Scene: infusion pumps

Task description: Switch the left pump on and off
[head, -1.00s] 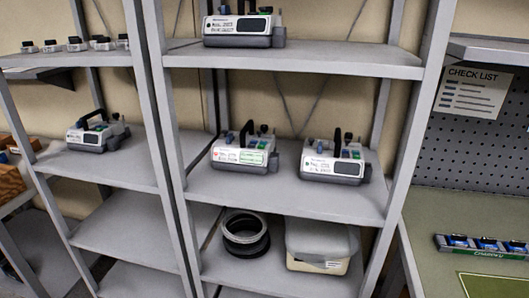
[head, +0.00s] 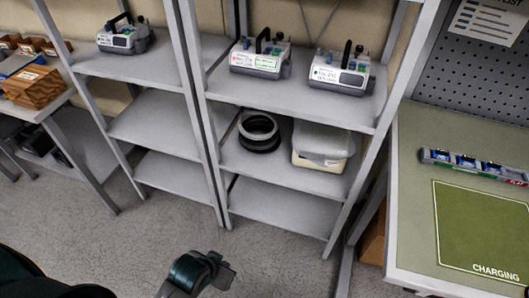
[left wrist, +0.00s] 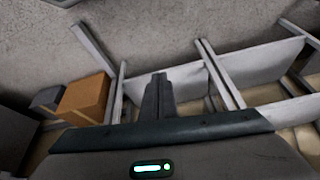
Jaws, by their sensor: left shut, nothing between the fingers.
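Two pumps stand side by side on the upper visible shelf of the middle rack in the head view. The left pump (head: 258,66) is white and grey with a dark handle, a blue part on top and a white-and-green label. The right pump (head: 338,78) is similar, with a dark screen. My left gripper (head: 222,274) is low at the bottom of the head view, over the floor and well below and in front of the pumps. Its fingers (left wrist: 158,88) are together and empty in the left wrist view. My right gripper is not in view.
Another pump (head: 122,38) stands on the left rack. Below the two pumps are black and white rings (head: 259,130) and a lidded tub (head: 322,145). A workbench (head: 411,225) with a green charging mat (head: 480,225) is at right. The floor before the racks is clear.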

